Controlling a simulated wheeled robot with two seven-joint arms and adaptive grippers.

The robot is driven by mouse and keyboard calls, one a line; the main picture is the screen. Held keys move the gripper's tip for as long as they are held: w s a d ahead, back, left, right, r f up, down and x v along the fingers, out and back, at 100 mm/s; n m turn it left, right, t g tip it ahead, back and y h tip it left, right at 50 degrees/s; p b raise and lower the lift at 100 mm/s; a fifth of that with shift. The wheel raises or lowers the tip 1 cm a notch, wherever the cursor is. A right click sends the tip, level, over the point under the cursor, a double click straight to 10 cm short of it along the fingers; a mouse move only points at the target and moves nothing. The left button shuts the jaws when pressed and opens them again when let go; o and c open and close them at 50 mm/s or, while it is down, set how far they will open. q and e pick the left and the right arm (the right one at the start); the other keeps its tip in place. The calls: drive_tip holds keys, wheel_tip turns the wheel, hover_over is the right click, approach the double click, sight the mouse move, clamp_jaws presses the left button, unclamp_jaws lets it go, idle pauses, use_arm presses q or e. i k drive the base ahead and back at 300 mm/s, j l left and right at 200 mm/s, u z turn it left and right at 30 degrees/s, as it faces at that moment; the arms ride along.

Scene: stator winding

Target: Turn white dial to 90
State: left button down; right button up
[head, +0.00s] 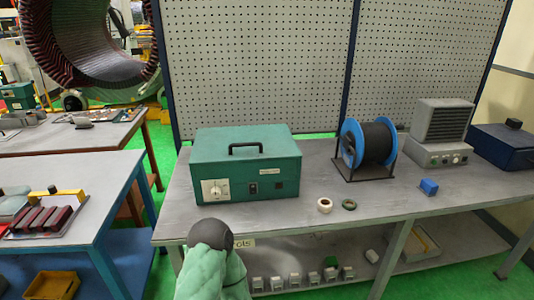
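The white dial (215,190) is on the front face of a green metal box (247,160), at its lower left. It is a round white knob on a pale square plate, and its markings are too small to read. The box stands on the left part of the grey workbench and has a black handle on top. A green-covered part of my arm with a dark rounded end shows at the bottom, in front of the bench and below the dial. It is apart from the dial in the picture. No gripper fingers show.
On the grey workbench (310,169) are a blue cable reel (350,135), two small rings (325,205), a blue block (429,187) and a grey heater-like unit (441,120). A blue-framed table (90,180) stands at left. The bench front near the dial is clear.

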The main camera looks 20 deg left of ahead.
sight(216, 192)
drive_tip(key=u, duration=1.35)
